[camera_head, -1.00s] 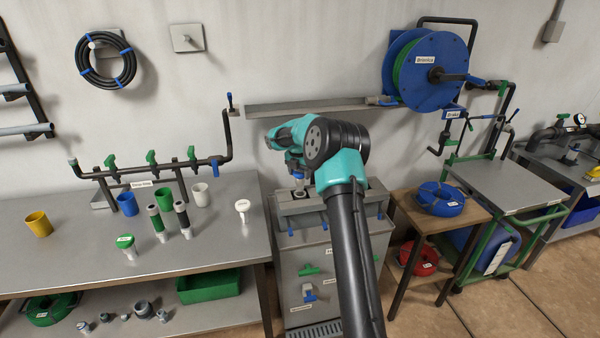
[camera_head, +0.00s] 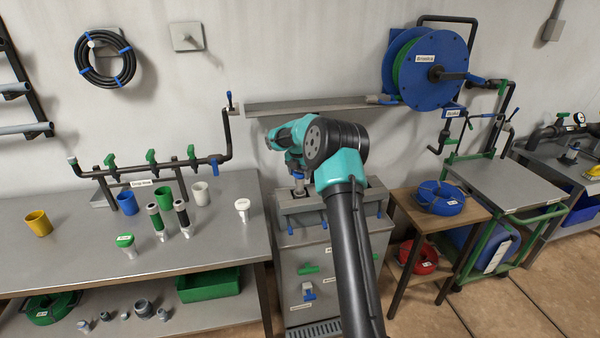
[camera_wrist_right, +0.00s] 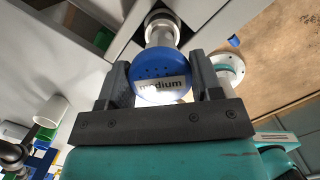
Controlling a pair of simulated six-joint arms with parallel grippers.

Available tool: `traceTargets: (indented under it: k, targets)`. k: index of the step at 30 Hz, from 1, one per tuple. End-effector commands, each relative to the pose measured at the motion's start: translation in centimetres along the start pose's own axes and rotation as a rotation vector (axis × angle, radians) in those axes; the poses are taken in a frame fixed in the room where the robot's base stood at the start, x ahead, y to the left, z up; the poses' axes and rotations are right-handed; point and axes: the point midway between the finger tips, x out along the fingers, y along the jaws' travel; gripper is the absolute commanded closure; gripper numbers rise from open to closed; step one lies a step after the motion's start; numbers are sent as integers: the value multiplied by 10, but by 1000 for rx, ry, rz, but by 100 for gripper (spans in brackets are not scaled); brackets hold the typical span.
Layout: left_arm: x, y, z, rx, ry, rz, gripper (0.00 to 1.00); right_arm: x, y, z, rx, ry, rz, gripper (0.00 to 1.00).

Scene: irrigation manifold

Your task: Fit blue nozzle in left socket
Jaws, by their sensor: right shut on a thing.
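The blue nozzle, a round blue cap marked "medium" on a metal stem, shows in the right wrist view (camera_wrist_right: 162,68). My right gripper (camera_wrist_right: 160,88) is shut on its cap, one dark finger on each side. In the head view my right gripper (camera_head: 296,170) is above the left part of the grey stand's top (camera_head: 293,208). The nozzle's metal stem (camera_head: 299,186) points down there. I cannot tell whether its lower end is in a socket. My right arm hides part of the stand's top. My left gripper is not in view.
On the steel bench at left stand a green-capped nozzle (camera_head: 125,242), a white-capped nozzle (camera_head: 242,206), dark-gripped tubes and several cups, including a yellow one (camera_head: 38,223). A pipe with green valves (camera_head: 151,157) runs behind them. A wooden table with a blue coil (camera_head: 440,198) stands right.

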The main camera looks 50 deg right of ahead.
Motion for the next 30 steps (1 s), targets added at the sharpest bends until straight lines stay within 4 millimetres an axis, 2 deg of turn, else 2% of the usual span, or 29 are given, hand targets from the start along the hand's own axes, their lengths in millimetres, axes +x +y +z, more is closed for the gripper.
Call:
traceTargets:
  k: [18,30]
  targets:
    - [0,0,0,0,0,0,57,2,0,0,0,0,0,64]
    - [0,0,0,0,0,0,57,11,0,-2,0,0,-1,64]
